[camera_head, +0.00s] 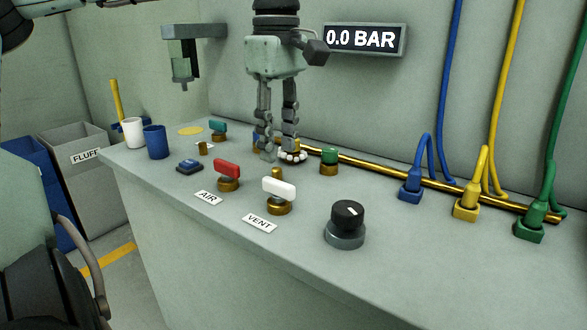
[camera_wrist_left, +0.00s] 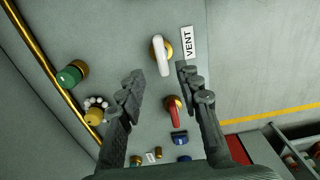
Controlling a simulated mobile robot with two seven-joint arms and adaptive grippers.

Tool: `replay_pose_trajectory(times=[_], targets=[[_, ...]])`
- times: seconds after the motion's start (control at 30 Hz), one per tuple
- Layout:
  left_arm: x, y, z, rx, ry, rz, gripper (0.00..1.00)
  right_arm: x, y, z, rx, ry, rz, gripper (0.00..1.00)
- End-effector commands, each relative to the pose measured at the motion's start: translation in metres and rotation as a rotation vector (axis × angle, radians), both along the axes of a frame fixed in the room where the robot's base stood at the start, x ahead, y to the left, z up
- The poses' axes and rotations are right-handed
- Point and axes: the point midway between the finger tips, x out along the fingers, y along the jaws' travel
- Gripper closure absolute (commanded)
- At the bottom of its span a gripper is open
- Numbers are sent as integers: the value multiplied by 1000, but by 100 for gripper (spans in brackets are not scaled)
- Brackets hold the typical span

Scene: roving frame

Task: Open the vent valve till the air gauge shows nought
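The vent valve has a white handle (camera_head: 279,189) on a brass body, behind the VENT label (camera_head: 260,223). It also shows in the left wrist view (camera_wrist_left: 161,55), its handle roughly parallel to the red one. The air gauge (camera_head: 362,39) on the wall reads 0.0 BAR. My left gripper (camera_head: 278,157) points down over the bench, its two fingers spread with nothing between them. In the left wrist view, the white handle lies just beyond the fingertips (camera_wrist_left: 159,82), apart from them. My right gripper is not in view.
The red AIR valve (camera_head: 228,172) stands left of the vent valve. A black knob (camera_head: 347,216) is to its right. A green-topped brass fitting (camera_head: 329,160) and a brass pipe (camera_head: 385,178) lie behind. Blue (camera_head: 155,142) and white (camera_head: 133,132) cups stand at the left end.

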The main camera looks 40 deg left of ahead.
Motion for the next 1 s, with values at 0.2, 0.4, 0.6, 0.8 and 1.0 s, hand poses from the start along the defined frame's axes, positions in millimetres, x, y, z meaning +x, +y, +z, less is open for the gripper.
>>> replay_pose_trajectory(times=[0.2,0.4,0.6,0.8,1.0], targets=[[-1,0,-37,-5,3,2,66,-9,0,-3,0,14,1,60],[0,0,-62,-7,2,4,66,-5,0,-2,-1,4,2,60],[0,0,-69,-6,-1,5,66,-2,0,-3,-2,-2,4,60],[0,0,-68,-7,-1,5,69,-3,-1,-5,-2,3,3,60],[0,0,-68,-7,-1,5,94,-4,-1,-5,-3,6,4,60]])
